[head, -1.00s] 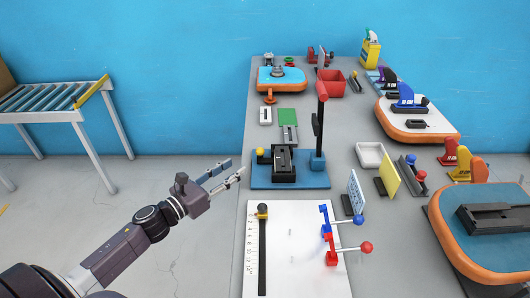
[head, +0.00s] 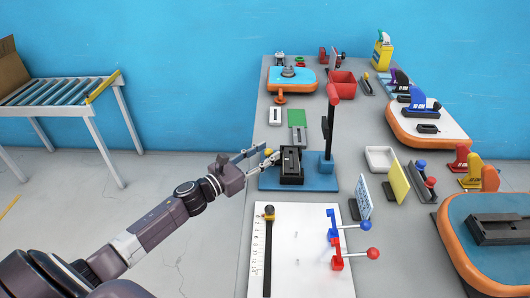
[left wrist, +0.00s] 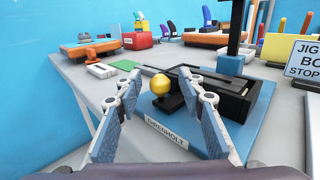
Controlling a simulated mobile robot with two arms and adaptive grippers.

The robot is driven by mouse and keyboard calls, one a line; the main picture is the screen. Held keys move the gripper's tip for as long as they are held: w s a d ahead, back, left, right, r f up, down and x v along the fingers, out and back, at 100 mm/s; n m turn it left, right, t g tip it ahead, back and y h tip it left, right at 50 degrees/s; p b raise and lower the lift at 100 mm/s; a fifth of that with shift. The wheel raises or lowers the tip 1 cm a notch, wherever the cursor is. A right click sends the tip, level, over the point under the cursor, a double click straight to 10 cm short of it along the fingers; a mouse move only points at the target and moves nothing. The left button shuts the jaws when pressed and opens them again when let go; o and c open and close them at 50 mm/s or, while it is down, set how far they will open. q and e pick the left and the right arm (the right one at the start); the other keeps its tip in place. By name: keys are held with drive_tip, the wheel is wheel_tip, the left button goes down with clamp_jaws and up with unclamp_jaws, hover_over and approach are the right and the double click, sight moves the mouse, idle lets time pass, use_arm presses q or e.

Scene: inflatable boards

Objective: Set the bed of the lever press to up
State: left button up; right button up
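The lever press stands on a blue base (head: 320,182), with a black post and a lever with a red end (head: 333,94). Its black bed (head: 291,168) sits at the base's left part; I cannot tell its height setting. A yellow ball knob (left wrist: 160,84) on a black mount sits at the bed's near side in the left wrist view. My left gripper (head: 261,155) is at the left edge of the press. In the left wrist view its fingers (left wrist: 164,90) are open, one on each side of the knob. Contact with the knob is not clear. My right gripper is not in view.
A white board (head: 300,270) with a ruler slide and blue and red toggle clamps (head: 336,255) lies in front. A sign plate (head: 363,196) and a yellow plate (head: 398,181) stand to the right. A white tray (head: 380,159) is beyond them. Floor left of the table is clear.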

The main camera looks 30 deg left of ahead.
use_arm(q)
clamp_jaws()
idle(0.3)
drive_tip(key=shift+r, duration=0.1)
drive_tip(key=shift+w+r, duration=0.1)
drive_tip(key=shift+r, duration=0.55)
drive_tip(key=shift+c, duration=0.9)
unclamp_jaws()
drive_tip(key=shift+o, duration=0.9)
drive_tip(key=shift+f, duration=0.1)
drive_tip(key=v, duration=1.2)
